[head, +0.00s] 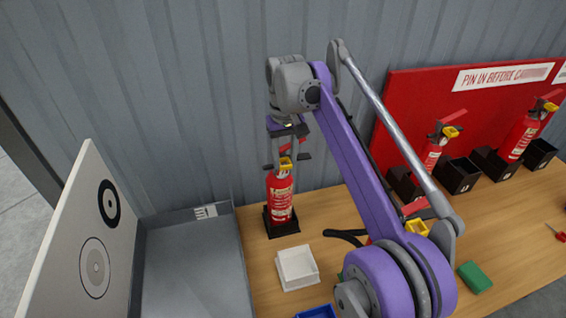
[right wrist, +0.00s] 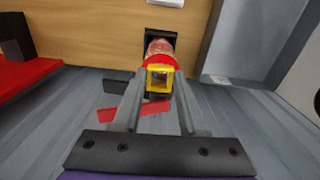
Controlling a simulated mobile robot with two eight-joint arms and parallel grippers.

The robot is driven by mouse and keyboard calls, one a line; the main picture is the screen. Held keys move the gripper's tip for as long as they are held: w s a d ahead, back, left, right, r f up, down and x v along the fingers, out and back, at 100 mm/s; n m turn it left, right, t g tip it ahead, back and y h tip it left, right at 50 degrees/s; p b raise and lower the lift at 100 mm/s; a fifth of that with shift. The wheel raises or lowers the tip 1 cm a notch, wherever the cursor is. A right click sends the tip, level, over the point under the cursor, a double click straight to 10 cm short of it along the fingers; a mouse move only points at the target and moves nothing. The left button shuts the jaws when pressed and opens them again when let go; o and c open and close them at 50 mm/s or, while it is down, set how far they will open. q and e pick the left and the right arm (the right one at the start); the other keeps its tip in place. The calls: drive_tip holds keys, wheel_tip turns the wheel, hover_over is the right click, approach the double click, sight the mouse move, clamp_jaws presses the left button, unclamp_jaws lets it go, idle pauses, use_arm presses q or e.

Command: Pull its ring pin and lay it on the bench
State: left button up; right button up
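A red fire extinguisher (head: 280,198) stands upright in a black base on the wooden bench (head: 257,262), beside the grey tray. A yellow block (head: 286,163) is at its head; it also shows in the right wrist view (right wrist: 159,78). My right gripper (head: 286,160) points down over the extinguisher's head. Its fingers are apart, one on each side of the yellow block; I cannot tell whether they touch it. Red lever parts (right wrist: 155,107) show between the fingers. I cannot make out the ring pin. My left gripper is not in view.
A grey tray (head: 190,272) and a white target panel (head: 90,235) are at left. A white box (head: 297,267), a green block (head: 474,277) and a red-handled item (head: 557,233) lie on the bench. More extinguishers (head: 520,135) stand by a red board (head: 415,95).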

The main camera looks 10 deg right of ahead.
clamp_jaws()
drive_tip(key=shift+s, duration=0.15)
drive_tip(key=s+b, duration=0.2)
drive_tip(key=s, duration=0.2)
drive_tip(key=shift+s+d+f, duration=0.1)
drive_tip(key=shift+s+d, duration=0.05)
drive_tip(key=shift+s, duration=0.25)
idle(0.3)
idle(0.3)
drive_tip(key=shift+s+d+b, duration=0.1)
drive_tip(key=shift+s+b, duration=0.2)
drive_tip(key=shift+s, duration=1.15)
